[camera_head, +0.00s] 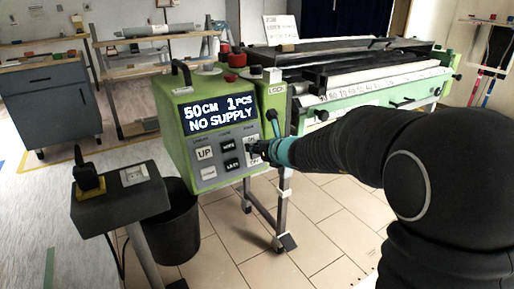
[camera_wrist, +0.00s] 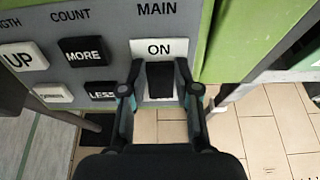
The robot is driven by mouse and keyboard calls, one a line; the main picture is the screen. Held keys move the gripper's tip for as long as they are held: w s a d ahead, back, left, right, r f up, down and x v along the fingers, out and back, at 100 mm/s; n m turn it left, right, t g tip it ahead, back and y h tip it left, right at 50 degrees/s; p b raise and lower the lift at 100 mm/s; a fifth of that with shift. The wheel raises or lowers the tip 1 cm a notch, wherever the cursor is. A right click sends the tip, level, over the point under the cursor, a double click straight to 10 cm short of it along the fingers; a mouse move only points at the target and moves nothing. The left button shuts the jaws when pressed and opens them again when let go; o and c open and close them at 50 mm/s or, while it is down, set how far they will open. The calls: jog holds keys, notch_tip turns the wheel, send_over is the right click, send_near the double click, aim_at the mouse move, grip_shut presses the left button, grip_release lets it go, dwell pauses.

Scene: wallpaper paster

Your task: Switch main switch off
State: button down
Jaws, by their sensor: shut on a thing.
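The main switch (camera_wrist: 160,80) is a black rocker below the white ON plate (camera_wrist: 152,47) and the word MAIN on the grey control panel. My gripper (camera_wrist: 157,84) has one finger on each side of the switch and is shut on it. In the head view, my gripper (camera_head: 262,150) is at the right side of the panel on the green paster (camera_head: 181,121) and hides most of the switch.
Left of the switch are the MORE button (camera_wrist: 84,52), the LESS button (camera_wrist: 101,90) and the UP button (camera_wrist: 17,57). A red knob (camera_head: 236,60) is on top of the machine. A black bin (camera_head: 174,225) and a socket stand (camera_head: 118,192) are at front left.

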jog(key=b, duration=0.4)
jog(key=shift+f+t, duration=0.4)
jog(key=t+y+b, duration=0.1)
jog(key=b, duration=0.5)
jog(key=shift+s+d+f, duration=0.1)
jog(key=shift+s, duration=0.05)
jog(key=shift+b, duration=1.1)
jog(key=shift+s+d+r+t+y+b, duration=0.1)
jog(key=shift+r+t+y+b, duration=0.1)
jog(key=shift+t+y+b, duration=0.25)
jog(key=c, duration=0.8)
grip_release()
jog(key=shift+c, duration=0.2)
jog(key=shift+s, duration=0.1)
